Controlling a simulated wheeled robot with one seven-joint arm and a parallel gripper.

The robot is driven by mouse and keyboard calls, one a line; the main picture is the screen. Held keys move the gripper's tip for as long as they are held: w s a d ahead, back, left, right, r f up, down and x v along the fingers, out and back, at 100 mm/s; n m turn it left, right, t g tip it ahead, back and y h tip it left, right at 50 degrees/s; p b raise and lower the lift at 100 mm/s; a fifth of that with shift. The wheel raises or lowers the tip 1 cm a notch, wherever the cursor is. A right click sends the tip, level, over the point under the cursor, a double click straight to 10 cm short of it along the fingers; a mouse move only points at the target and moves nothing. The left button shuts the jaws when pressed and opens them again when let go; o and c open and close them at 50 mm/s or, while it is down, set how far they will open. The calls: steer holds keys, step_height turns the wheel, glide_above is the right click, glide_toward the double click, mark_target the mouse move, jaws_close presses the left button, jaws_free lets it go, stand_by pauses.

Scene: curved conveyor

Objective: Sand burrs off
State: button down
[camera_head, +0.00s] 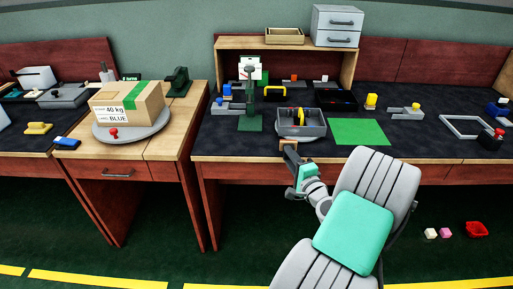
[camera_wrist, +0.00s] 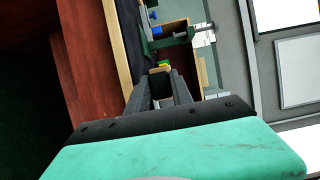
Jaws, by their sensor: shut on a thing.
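My gripper (camera_head: 290,148) is at the front edge of the dark-topped workbench (camera_head: 225,146), just in front of a grey tray. It is shut on a small tan block (camera_head: 287,143), which sits at the fingertips at about bench-top height. In the wrist view, the two dark fingers (camera_wrist: 163,85) point away from me, with a tan piece (camera_wrist: 160,70) between their tips. The fingers hide most of it. I cannot make out any burrs or tell whether the block touches anything.
The grey tray (camera_head: 303,131) holds yellow and black items. A green mat (camera_head: 358,132) lies right of it and a green post stand (camera_head: 250,122) left. A cardboard box (camera_head: 127,104) stands on a turntable. A white frame (camera_head: 452,127) is at the right.

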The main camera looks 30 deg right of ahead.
mark_target(288, 142)
steer(key=shift+w+d+f, duration=0.1)
steer(key=shift+w+d, duration=0.2)
steer(key=shift+d, duration=0.05)
steer(key=shift+w+d, duration=0.45)
steer(key=shift+w, duration=0.25)
steer(key=shift+w+d, duration=0.45)
steer(key=shift+w, duration=0.25)
steer(key=shift+w+d, duration=0.45)
steer(key=shift+w, duration=0.25)
steer(key=shift+w+d, duration=0.6)
steer(key=shift+w, duration=0.3)
steer(key=shift+s+d+b, duration=0.3)
steer(key=shift+s+d, duration=0.15)
steer(key=shift+d, duration=0.2)
steer(key=shift+s+d+b, duration=0.25)
steer(key=shift+s+d, duration=0.2)
steer(key=shift+d, duration=0.2)
steer(key=shift+s+d, duration=0.25)
steer(key=shift+d, duration=0.15)
steer(key=shift+w, duration=0.1)
steer(key=shift+w+a+p, duration=0.2)
steer(key=shift+w+a, duration=0.4)
steer(key=shift+a, duration=0.25)
steer(key=shift+w+a+p, duration=0.15)
steer(key=shift+w+a, duration=0.4)
steer(key=shift+a, duration=0.25)
